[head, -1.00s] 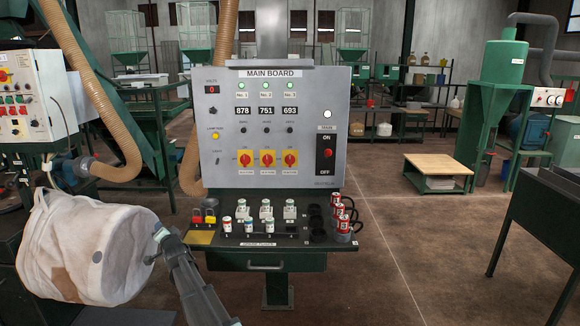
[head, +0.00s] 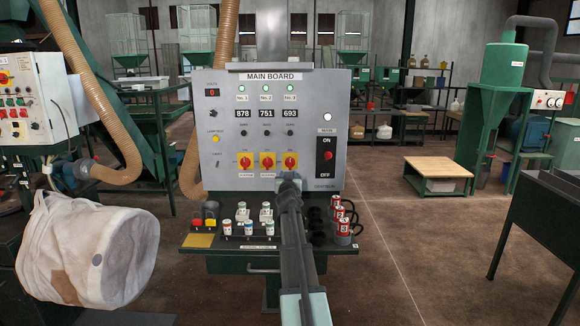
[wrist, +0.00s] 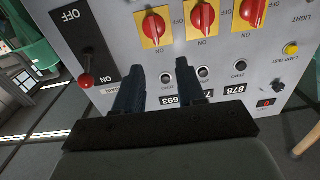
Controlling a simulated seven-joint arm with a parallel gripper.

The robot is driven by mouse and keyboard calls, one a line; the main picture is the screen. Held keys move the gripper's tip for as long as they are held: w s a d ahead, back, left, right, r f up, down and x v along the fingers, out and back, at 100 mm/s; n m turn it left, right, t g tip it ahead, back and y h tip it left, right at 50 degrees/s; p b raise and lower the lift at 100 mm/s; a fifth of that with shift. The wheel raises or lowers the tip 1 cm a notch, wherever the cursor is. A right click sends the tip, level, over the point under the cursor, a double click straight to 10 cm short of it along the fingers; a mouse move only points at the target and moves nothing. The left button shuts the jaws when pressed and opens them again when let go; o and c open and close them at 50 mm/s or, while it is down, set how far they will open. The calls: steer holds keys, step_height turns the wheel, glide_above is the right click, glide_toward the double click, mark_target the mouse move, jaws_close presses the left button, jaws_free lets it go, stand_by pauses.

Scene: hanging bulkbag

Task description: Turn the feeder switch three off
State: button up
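The main board (head: 330,95) stands upright ahead with three red rotary switches on yellow plates. Feeder switch three (head: 290,161) is the rightmost in the head view; its handle stands upright. In the upside-down wrist view, switch three (wrist: 154,26) is the leftmost, with its handle roughly vertical and an OFF mark to its right. My gripper (head: 290,178) is in front of the board, just below switch three, and hides its label. In the wrist view my gripper (wrist: 160,66) is open, its two fingers apart and empty, with the switch beyond the tips.
Switch two (head: 266,161) and switch one (head: 244,161) sit close to the left. The main lever (head: 327,154) is to the right. Green lamps No. 1 to No. 3 are lit. A shelf (head: 200,240) below holds padlocks and fuses. A white bulk bag (head: 85,250) hangs at the left.

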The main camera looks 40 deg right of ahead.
mark_target(290, 163)
steer(key=x, duration=1.3)
steer(key=shift+d+f, duration=0.15)
steer(key=shift+d, duration=0.5)
steer(key=shift+c, duration=0.3)
jaws_close()
